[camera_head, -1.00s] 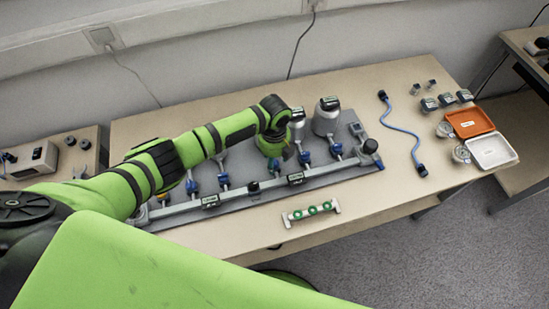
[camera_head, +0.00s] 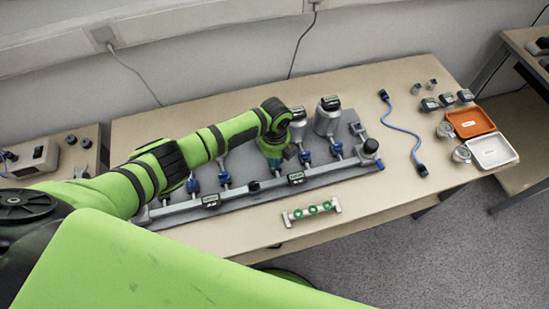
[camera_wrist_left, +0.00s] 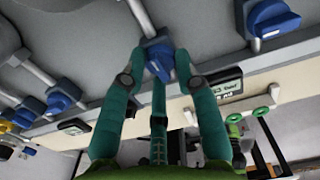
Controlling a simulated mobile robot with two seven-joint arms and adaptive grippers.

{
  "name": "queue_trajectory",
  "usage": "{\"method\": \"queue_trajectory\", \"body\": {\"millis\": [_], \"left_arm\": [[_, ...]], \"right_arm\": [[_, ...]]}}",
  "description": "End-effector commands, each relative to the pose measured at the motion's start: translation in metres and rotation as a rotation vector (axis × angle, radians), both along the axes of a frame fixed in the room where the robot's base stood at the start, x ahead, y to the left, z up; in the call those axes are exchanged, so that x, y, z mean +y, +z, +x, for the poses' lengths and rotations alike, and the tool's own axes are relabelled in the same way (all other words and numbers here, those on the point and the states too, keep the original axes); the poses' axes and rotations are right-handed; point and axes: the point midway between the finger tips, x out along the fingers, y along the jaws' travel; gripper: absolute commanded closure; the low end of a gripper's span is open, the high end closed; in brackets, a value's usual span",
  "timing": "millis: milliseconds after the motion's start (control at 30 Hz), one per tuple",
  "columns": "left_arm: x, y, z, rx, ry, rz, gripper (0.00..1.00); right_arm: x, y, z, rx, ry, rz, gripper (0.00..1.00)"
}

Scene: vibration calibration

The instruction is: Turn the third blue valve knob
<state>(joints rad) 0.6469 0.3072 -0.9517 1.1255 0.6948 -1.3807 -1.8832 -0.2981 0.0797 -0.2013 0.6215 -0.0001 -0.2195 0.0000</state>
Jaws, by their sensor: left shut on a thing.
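A row of blue valve knobs runs along a grey panel (camera_head: 240,203) on the table. My left gripper (camera_head: 278,163) is over the middle of the row in the head view and hides most of the knob beneath it. In the left wrist view, my left gripper (camera_wrist_left: 160,72) is shut with a finger on each side of a blue knob (camera_wrist_left: 158,56). Two knobs, the left one (camera_head: 192,185) and the second one (camera_head: 224,179), stand to its left. Two more, a near one (camera_head: 305,157) and a far one (camera_head: 336,149), stand to its right. My right gripper is not in view.
A small rack with green rings (camera_head: 312,211) lies in front. A blue cable (camera_head: 403,130) lies to the right, near an orange tray (camera_head: 470,122) and a white tray (camera_head: 492,151).

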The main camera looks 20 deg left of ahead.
Motion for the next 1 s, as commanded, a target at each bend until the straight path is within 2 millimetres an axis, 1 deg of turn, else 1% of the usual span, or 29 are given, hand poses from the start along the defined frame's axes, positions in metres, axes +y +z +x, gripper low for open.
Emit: {"method": "queue_trajectory", "body": {"millis": [33, 267, 1000], "left_arm": [[-0.003, 0.000, -0.002, 0.005, 0.018, -0.006, 1.00], [-0.004, 0.000, -0.002, 0.006, 0.173, -0.007, 1.00], [-0.007, 0.000, 0.000, 0.008, 0.872, -0.010, 1.00]], "right_arm": [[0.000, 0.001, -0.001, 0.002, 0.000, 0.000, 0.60], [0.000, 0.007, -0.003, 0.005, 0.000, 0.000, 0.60], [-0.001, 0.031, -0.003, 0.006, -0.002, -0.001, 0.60]]}}
